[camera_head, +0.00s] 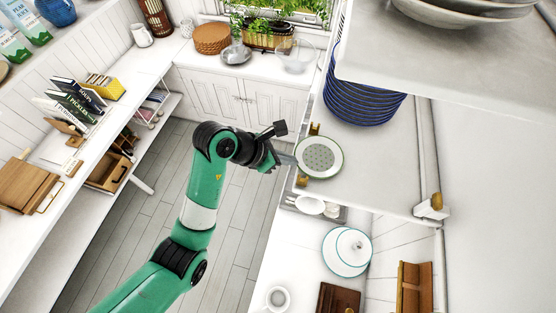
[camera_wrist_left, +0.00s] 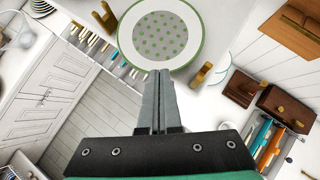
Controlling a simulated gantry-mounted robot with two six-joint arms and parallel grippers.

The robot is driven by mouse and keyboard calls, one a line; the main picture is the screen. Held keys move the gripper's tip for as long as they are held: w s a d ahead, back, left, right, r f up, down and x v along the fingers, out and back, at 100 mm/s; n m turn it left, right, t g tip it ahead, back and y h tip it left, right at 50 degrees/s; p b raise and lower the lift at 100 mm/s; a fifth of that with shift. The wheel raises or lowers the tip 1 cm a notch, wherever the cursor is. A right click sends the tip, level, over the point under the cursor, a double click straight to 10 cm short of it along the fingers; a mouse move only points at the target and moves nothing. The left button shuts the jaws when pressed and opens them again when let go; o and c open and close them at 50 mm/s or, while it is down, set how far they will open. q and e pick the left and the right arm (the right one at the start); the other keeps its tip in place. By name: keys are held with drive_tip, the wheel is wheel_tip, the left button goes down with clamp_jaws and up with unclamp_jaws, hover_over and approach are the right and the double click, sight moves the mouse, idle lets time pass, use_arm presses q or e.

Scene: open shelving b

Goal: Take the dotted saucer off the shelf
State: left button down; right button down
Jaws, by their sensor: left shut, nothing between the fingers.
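The dotted saucer (camera_head: 319,157) is white with a green rim and a grey centre with green dots. It lies near the edge of the white shelf (camera_head: 375,165) in the head view. In the left wrist view the saucer (camera_wrist_left: 160,35) is at the top centre, just beyond the fingertips. My left gripper (camera_head: 294,160) is shut and empty, its tips at or very near the saucer's left edge in the head view. It also shows in the left wrist view (camera_wrist_left: 159,75), with the fingers together. I cannot tell whether the tips touch the saucer. My right gripper is not in view.
A stack of blue plates (camera_head: 362,98) stands behind the saucer on the same shelf. An upper shelf (camera_head: 470,70) with bowls overhangs at the right. Brass brackets (camera_head: 433,207) sit at the shelf.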

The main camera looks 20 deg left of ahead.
use_arm(q)
drive_tip(key=s+a, duration=0.8)
drive_tip(key=s, duration=0.1)
drive_tip(key=shift+r+b, duration=0.4)
